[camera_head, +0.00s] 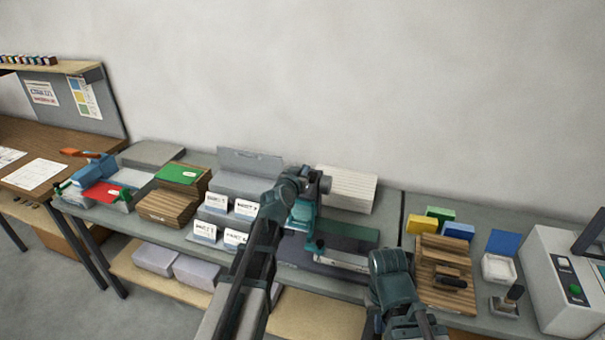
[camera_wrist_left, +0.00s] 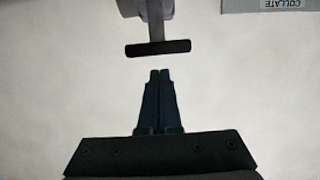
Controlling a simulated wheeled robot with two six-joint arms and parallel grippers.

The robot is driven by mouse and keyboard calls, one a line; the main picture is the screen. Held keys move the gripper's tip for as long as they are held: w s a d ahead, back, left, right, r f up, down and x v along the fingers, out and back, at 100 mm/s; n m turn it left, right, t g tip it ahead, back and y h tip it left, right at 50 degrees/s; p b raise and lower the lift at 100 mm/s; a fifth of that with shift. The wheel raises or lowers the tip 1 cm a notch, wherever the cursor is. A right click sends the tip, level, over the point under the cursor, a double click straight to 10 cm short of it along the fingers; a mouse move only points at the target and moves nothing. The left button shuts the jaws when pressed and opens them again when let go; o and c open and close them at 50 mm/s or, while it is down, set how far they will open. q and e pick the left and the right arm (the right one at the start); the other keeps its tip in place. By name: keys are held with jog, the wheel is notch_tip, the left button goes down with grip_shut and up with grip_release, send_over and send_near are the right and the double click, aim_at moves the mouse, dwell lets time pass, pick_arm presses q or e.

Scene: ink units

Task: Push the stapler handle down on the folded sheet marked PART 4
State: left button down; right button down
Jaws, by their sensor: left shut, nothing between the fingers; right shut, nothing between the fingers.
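A teal stapler (camera_head: 306,213) stands on the bench at centre, partly hidden by my left arm. In the left wrist view a black handle bar (camera_wrist_left: 158,47) on a grey stem is close to my left gripper (camera_wrist_left: 160,72). Its fingers are shut and empty, with a small gap to the bar. In the head view these fingertips are hidden behind my arm. A pale strip (camera_head: 342,260) lies at the stapler's right foot. I cannot read PART 4 on it. My right gripper (camera_head: 392,312) is low at centre right, shut and apart from the stapler; its fingertips are hard to make out.
Several white label cards (camera_head: 205,231) stand left of my left arm. A white paper stack (camera_head: 346,187) is behind the stapler. A wooden rack (camera_head: 444,270) and a grey machine (camera_head: 565,280) are on the right. A grey COLLATE panel (camera_wrist_left: 275,5) is against the wall.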

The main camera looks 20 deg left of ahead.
pick_arm(q)
jog(key=shift+f+b, duration=0.3)
jog(key=shift+f, duration=0.3)
jog(key=shift+f, duration=0.1)
